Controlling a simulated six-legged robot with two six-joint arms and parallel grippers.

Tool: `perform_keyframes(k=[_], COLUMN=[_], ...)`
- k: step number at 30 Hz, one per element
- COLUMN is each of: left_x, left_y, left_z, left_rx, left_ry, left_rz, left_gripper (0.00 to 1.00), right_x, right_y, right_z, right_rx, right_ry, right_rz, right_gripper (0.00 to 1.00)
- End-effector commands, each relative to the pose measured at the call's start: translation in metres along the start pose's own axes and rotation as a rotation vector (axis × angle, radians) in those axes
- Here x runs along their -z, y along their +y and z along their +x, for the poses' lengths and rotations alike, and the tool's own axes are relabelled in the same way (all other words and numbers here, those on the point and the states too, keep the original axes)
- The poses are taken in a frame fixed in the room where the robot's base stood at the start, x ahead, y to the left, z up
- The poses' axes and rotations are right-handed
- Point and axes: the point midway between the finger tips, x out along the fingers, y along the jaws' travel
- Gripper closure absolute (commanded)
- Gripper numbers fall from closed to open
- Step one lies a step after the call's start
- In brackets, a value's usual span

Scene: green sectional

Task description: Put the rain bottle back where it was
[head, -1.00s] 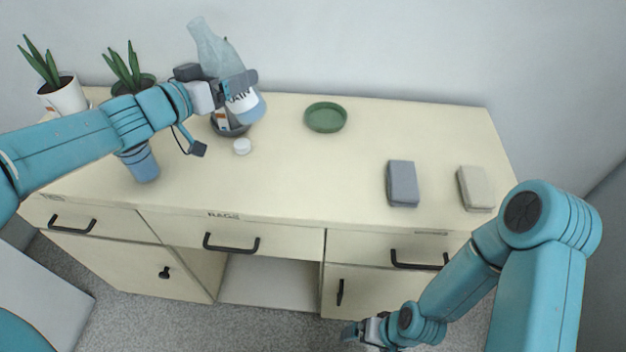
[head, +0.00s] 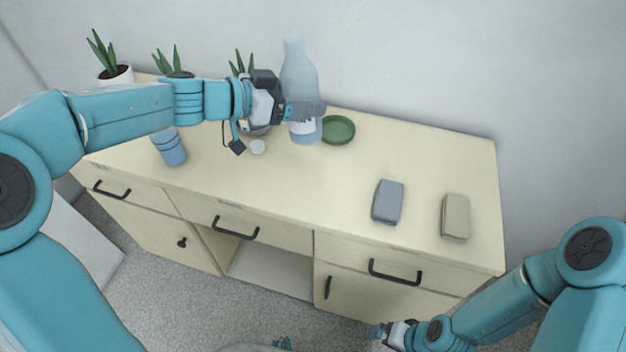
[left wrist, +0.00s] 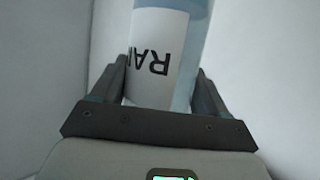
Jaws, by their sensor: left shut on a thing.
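The rain bottle (head: 299,72) is a tall, pale blue translucent bottle with a white label. In the head view it stands nearly upright over the back of the cabinet top. Its lower end shows just left of the green dish (head: 338,131); I cannot tell whether it touches the top. My left gripper (head: 306,110) is shut around the bottle and hides part of its label. In the left wrist view the bottle (left wrist: 157,55) sits between both fingers, its lettering upside down. My right gripper (head: 382,332) hangs low in front of the cabinet; its jaws are too small to read.
Potted plants (head: 116,75) line the back left. A grey block (head: 387,201) and a beige block (head: 455,217) lie right. The middle front is clear.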

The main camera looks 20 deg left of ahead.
Motion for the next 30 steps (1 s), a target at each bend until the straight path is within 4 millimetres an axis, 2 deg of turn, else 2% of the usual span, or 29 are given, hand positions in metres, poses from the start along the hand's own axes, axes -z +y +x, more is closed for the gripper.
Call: perform_keyframes(k=[1, 3, 6, 8, 11, 15, 21, 30], left_x=[0.013, 0.019, 0.023, 0.016, -0.004, -0.046, -0.095, -0.126], left_y=[-0.001, -0.002, -0.004, -0.004, -0.007, -0.009, -0.012, -0.012], left_z=[-0.006, -0.010, -0.013, -0.012, -0.006, 0.008, 0.027, 0.040], left_rx=[0.008, 0.017, 0.028, 0.031, 0.034, 0.033, 0.032, 0.032], left_ry=[-0.009, -0.024, -0.046, -0.058, -0.066, -0.067, -0.066, -0.064], left_rz=[0.012, 0.026, 0.045, 0.053, 0.055, 0.052, 0.054, 0.056], left_gripper=[0.62, 0.62, 0.62, 0.62, 0.62, 0.62, 0.62, 0.62], right_x=[0.000, 0.000, -0.001, 0.000, 0.000, 0.000, 0.001, 0.001], right_y=[-0.004, -0.006, -0.007, -0.006, -0.002, 0.005, 0.013, 0.017], right_z=[-0.011, -0.016, -0.020, -0.016, -0.005, 0.015, 0.036, 0.048], right_rx=[0.000, 0.000, 0.000, 0.000, 0.000, 0.000, 0.000, 0.000], right_ry=[0.000, 0.000, 0.000, 0.000, 0.000, -0.001, 0.000, 0.000], right_rz=[0.000, -0.001, -0.001, -0.001, -0.001, 0.000, 0.000, 0.000], right_gripper=[0.01, 0.01, 0.01, 0.01, 0.01, 0.01, 0.01, 0.01])
